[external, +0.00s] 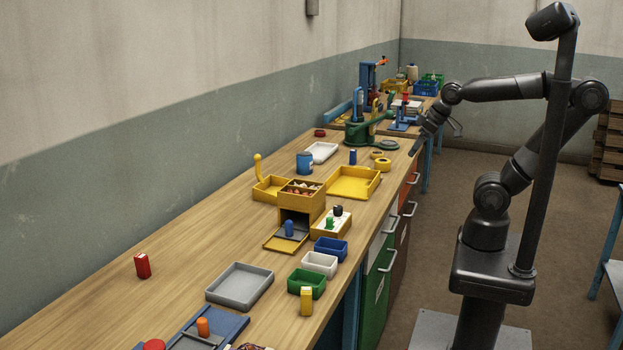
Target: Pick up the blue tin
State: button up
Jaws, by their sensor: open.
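A blue tin (305,163), a short cylinder with a pale patch on its side, stands upright on the wooden workbench (190,262), in front of a white tray and behind a yellow tray. A slimmer dark blue cylinder (353,156) stands to its right. My gripper (436,140) is at the bench's right edge, well to the right of the blue tin and apart from it. It points downward with its fingers apart and appears to hold nothing. Its fingertips are small and dark in this view.
Yellow trays (354,196) and a yellow box with compartments (302,206) stand in front of the tin. A green machine (364,132) stands behind it to the right. Yellow rings (383,164) lie near the bench edge.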

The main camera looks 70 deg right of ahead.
jog(key=w+d+r, duration=0.1)
jog(key=w, duration=0.5)
jog(key=w+d+r, duration=0.2)
jog(key=w, duration=0.4)
jog(key=m+h, duration=0.1)
jog(key=m, duration=0.1)
send_near(308, 154)
jog(key=x, duration=0.3)
jog(key=shift+t, duration=0.4)
jog(key=x, duration=0.5)
jog(key=shift+d+f, duration=0.1)
jog(key=shift+f, duration=0.25)
jog(key=x, duration=0.4)
jog(key=shift+s+f, duration=0.2)
jog(key=shift+f, duration=0.1)
jog(key=shift+w+f, duration=0.3)
jog(key=shift+f, duration=0.15)
jog(key=shift+c, duration=0.2)
